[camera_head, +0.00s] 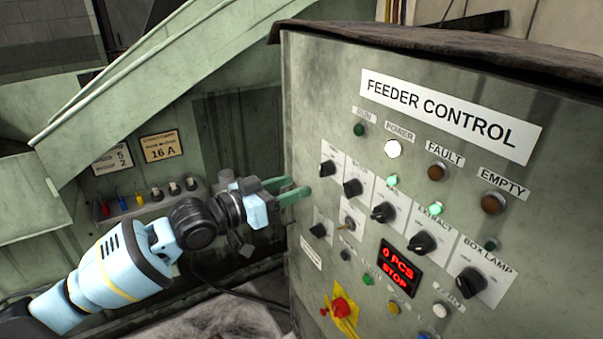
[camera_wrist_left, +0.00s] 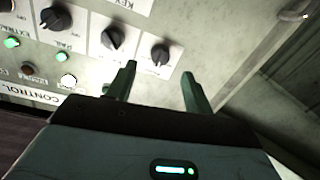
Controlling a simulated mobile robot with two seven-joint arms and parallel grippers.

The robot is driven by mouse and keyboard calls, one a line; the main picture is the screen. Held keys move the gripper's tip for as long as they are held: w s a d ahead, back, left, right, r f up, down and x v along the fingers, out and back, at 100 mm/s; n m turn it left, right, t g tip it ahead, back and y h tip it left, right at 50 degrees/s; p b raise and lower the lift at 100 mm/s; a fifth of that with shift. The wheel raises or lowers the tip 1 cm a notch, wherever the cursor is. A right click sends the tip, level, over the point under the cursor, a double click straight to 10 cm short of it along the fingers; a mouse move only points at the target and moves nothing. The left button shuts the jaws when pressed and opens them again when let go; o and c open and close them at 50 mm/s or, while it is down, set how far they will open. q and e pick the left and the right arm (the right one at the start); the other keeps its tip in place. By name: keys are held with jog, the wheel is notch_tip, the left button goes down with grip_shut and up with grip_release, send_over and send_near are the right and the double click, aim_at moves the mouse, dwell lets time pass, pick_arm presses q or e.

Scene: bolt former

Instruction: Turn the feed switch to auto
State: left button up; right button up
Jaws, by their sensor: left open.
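The grey feeder control panel (camera_head: 440,75) carries a row of black rotary switches on white plates. I cannot read which label says feed. The leftmost switch of the upper row (camera_head: 328,168) has its pointer tilted; it also shows in the left wrist view (camera_wrist_left: 160,55), upside down, just beyond the fingertips. My left gripper (camera_head: 293,189) is at the panel's left edge, beside and slightly below that switch. Its green fingers are apart and empty; in the left wrist view (camera_wrist_left: 159,72) nothing lies between them. It appears clear of the switch. My right gripper is not in view.
Other switches, such as the middle one (camera_head: 383,213) and the box lamp switch (camera_head: 471,281), sit close to the right. A red emergency button (camera_head: 341,308) is below, near a red display (camera_head: 399,268). A green machine wall (camera_head: 240,140) stands behind my left arm.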

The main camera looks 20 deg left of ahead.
aim_at(320, 171)
pick_arm(q)
jog(key=x, duration=0.5)
jog(key=r+x, duration=0.1)
jog(key=x, duration=0.1)
jog(key=shift+w, duration=0.4)
jog(key=c, duration=1)
